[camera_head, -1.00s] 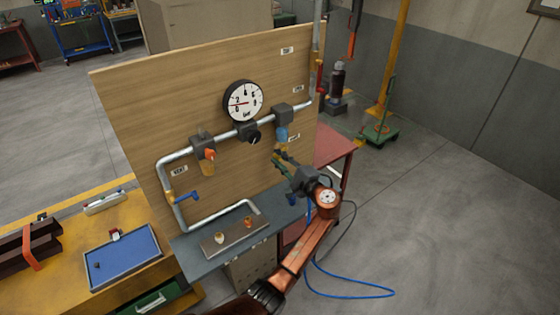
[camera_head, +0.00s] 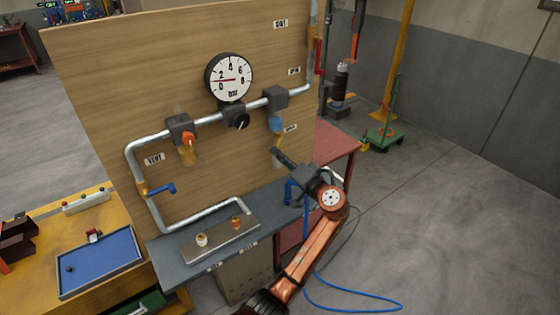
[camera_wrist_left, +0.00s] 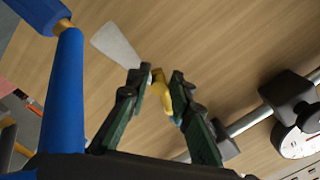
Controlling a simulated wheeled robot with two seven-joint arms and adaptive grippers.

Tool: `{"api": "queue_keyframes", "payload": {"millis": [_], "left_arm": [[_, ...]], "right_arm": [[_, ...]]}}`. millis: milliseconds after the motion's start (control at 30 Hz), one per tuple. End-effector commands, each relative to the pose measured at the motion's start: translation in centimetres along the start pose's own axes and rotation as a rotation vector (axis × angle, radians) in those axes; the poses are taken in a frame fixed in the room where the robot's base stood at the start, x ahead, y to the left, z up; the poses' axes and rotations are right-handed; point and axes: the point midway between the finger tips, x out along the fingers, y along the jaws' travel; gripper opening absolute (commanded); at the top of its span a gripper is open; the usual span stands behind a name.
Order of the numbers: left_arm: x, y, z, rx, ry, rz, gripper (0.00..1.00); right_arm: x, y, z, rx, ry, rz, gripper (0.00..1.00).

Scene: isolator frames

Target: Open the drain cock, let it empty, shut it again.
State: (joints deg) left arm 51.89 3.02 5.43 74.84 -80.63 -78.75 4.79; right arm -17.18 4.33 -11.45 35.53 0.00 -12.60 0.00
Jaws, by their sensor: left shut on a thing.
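The drain cock, a small yellow part, shows in the left wrist view (camera_wrist_left: 162,92) between my left gripper's fingertips. The fingers (camera_wrist_left: 160,95) are shut on it. In the head view, my left gripper (camera_head: 276,154) reaches up from below to just under the blue bowl (camera_head: 276,123) hanging from the pipe. The cock is small there and mostly hidden by the fingers. I cannot tell how far it is turned, or see any liquid coming out. The round pressure gauge (camera_head: 229,77) has its red needle near 2. My right gripper is not in view.
A wooden panel (camera_head: 90,90) stands behind the pipework. An orange-topped valve (camera_head: 188,137) and a blue lever (camera_head: 162,189) are on the left. A steel plate (camera_head: 222,243) lies on the grey bench. A blue hose (camera_head: 350,308) trails on the floor, which is open at right.

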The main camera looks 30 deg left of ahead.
Motion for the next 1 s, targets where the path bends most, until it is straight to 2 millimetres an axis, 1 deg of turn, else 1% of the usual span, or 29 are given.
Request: {"api": "queue_keyframes", "payload": {"millis": [33, 233, 267, 300, 500, 600, 800, 1000], "left_arm": [[-0.1, 1.2, 0.1, -0.027, 0.002, 0.010, 0.00], [-0.1, 1.4, -0.4, -0.148, 0.003, 0.009, 0.00], [-0.1, 1.5, -0.5, -0.164, 0.004, 0.009, 0.00], [-0.1, 1.6, -0.6, -0.186, 0.004, 0.009, 0.00], [-0.1, 1.8, -1.1, -0.289, 0.005, 0.008, 0.00], [-0.1, 1.8, -1.3, -0.335, 0.006, 0.008, 0.00], [-0.1, 1.8, -1.6, -0.397, 0.007, 0.007, 0.00], [-0.1, 1.6, -1.9, -0.423, 0.009, 0.006, 0.00]], "right_arm": [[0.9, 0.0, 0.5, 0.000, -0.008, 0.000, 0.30], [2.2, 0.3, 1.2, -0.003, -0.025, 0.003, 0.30], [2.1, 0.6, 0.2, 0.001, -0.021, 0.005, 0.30], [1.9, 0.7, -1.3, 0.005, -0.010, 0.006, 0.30], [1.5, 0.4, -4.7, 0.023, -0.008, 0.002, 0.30], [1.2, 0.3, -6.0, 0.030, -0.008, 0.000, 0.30], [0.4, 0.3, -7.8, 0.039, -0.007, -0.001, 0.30], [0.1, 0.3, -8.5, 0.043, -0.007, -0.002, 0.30]]}}
